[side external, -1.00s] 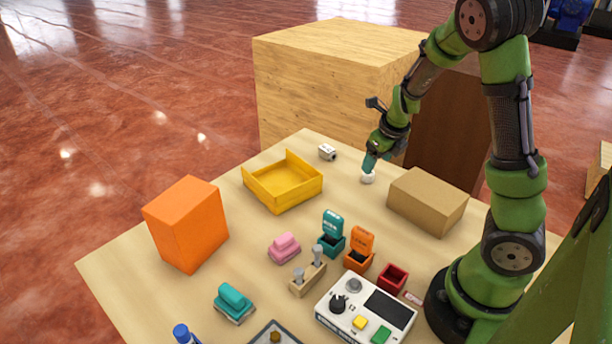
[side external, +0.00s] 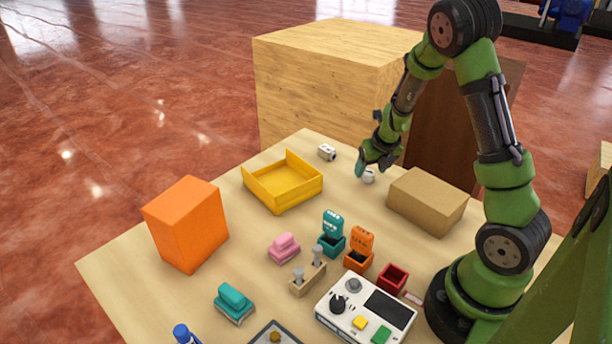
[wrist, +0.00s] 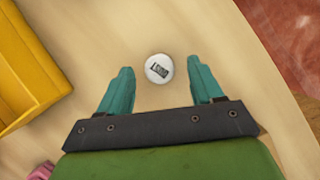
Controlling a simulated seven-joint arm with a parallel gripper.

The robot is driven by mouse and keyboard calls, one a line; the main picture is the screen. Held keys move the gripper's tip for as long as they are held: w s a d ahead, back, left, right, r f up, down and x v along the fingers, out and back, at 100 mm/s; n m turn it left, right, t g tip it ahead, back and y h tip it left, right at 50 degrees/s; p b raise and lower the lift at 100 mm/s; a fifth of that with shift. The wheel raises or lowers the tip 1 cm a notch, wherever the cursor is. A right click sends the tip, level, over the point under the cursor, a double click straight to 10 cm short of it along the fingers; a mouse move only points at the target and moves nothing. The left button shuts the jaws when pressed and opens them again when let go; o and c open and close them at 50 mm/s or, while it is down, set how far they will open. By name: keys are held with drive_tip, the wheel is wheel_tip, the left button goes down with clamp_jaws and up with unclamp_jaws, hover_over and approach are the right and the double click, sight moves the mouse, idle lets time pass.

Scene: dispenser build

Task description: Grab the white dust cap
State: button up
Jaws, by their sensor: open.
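I cannot tell the exact height of the fingertips.
A brown box (side external: 428,202) stands close to the right of the cap. An orange box (side external: 186,225) and several small parts stand nearer. The table edge is close behind the cap.

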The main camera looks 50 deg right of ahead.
drive_tip(key=shift+w+d+f, duration=0.1)
drive_tip(key=shift+w+f, duration=0.1)
drive_tip(key=shift+f, duration=0.3)
drive_tip(key=shift+c, duration=0.5)
drive_tip(key=c, duration=1)
drive_tip(key=shift+r, duration=0.1)
